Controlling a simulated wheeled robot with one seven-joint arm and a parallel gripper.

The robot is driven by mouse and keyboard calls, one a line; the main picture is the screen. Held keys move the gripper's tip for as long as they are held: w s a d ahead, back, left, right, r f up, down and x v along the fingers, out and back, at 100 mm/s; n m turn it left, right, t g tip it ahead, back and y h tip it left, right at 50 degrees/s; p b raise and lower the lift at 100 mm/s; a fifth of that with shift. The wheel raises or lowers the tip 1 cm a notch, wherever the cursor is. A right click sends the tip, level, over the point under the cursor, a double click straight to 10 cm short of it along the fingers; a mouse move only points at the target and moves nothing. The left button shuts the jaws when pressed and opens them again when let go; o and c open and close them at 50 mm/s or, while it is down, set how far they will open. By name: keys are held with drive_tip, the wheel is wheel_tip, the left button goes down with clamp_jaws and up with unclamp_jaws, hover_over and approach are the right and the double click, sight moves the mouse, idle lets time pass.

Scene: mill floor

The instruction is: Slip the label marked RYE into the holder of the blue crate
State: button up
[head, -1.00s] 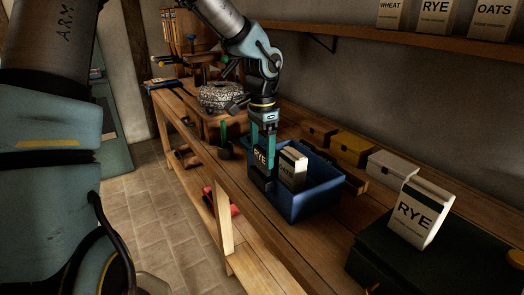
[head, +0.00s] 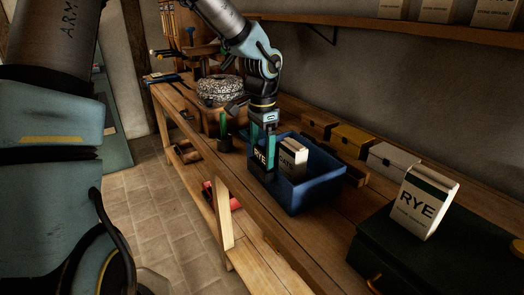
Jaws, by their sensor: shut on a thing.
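The blue crate (head: 312,197) stands on the wooden workbench with a white packet (head: 293,158) inside; its lettering is partly hidden and looks like OATS. My gripper (head: 262,170) points down at the crate's left, front-facing side. It is shut on the label marked RYE (head: 260,158), which shows upright between the fingers, close against the crate wall. The holder is hidden behind the fingers and label. I cannot tell whether the label's lower edge is inside it.
A white RYE packet (head: 424,204) stands on a dark green case (head: 395,252) at the right. Small boxes, one yellow (head: 351,140) and one white (head: 392,160), line the wall behind the crate. A millstone (head: 219,90) lies further back. Tiled floor is open at left.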

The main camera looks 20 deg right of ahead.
sight(262, 150)
drive_tip(key=o, duration=1.1)
wheel_tip(262, 150, up, 11)
drive_tip(key=shift+f+b, duration=0.1)
drive_tip(key=shift+b, duration=0.6)
